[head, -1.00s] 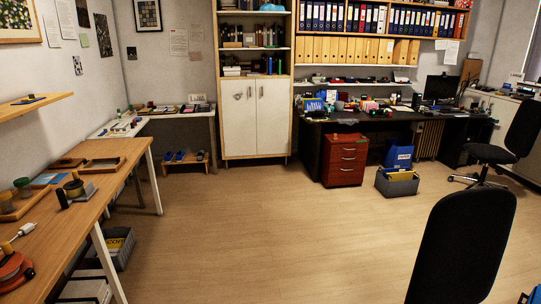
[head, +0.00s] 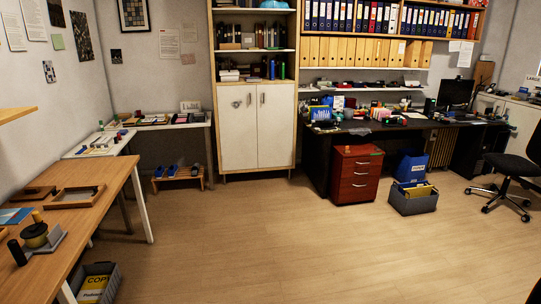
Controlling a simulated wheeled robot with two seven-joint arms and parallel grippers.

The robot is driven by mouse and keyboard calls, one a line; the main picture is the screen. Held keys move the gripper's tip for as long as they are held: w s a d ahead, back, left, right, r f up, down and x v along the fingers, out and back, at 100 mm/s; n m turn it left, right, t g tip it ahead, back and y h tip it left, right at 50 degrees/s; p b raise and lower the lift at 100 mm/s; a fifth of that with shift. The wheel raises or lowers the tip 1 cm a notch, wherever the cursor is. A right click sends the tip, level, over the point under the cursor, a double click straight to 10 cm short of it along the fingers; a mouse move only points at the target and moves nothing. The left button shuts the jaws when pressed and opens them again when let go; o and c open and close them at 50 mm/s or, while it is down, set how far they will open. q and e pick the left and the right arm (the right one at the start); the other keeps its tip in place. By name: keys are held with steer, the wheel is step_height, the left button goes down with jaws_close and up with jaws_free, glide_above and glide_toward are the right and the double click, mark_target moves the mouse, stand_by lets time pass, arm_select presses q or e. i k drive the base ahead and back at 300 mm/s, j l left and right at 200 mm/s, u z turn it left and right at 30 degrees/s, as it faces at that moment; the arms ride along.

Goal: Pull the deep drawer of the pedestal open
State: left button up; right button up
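The red-brown pedestal (head: 356,174) stands on the floor under the left part of the dark desk, right of the white cabinet. It shows a stack of three drawer fronts with pale handles, all closed flush. The lowest front (head: 354,191) looks a little taller than the ones above; I take it for the deep drawer. A small green item (head: 376,154) lies on its top. Neither of my grippers shows in the head view. The pedestal is well ahead of me across open floor.
A grey crate (head: 413,203) with a yellow folder stands right of the pedestal, a blue bag (head: 411,168) behind it. An office chair (head: 512,175) is at the right. A wooden table (head: 105,181) runs along the left. The middle floor (head: 270,240) is clear.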

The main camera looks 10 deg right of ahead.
mark_target(363, 188)
steer(key=i+l+z, duration=0.15)
steer(key=i+z, duration=0.3)
steer(key=i, duration=0.2)
steer(key=i+z, duration=0.4)
steer(key=i, duration=0.25)
steer(key=i+j+z, duration=0.45)
steer(key=i, duration=0.2)
steer(key=i+l+z, duration=0.3)
steer(key=i, duration=0.55)
steer(key=i+j+z, duration=0.1)
steer(key=i+z, duration=0.25)
steer(key=i, duration=0.5)
steer(key=i+l+u, duration=0.2)
steer(key=i, duration=0.3)
steer(key=i+l+u, duration=0.2)
steer(key=i, duration=0.3)
